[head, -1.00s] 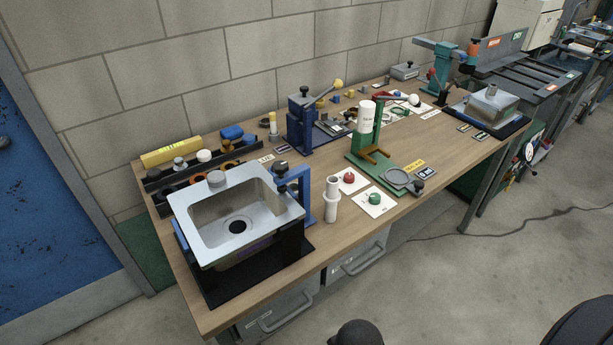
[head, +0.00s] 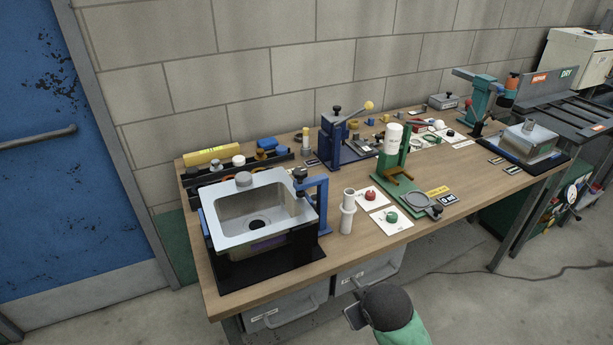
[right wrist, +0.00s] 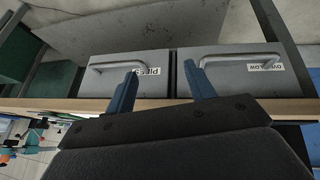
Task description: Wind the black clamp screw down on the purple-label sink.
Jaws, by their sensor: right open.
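The near-left steel sink (head: 228,225) sits on a black stand in the head view. A purple patch, apparently its label, shows on its front below the rim (head: 268,243). A blue clamp (head: 322,205) stands at the sink's right edge, with a black screw knob (head: 300,173) on top over the rim. I cannot tell how far down the screw is. My right gripper (head: 354,317) is low in front of the bench, well below and right of the clamp. In the right wrist view, its two blue fingers (right wrist: 160,88) are apart and empty. My left gripper is not in view.
A white cylinder (head: 347,212) stands just right of the clamp. Red and green knobs on cards, a green press (head: 395,165) and a blue press (head: 333,140) lie beyond. A second sink (head: 527,140) is at far right. Drawers (right wrist: 222,75) face my right gripper.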

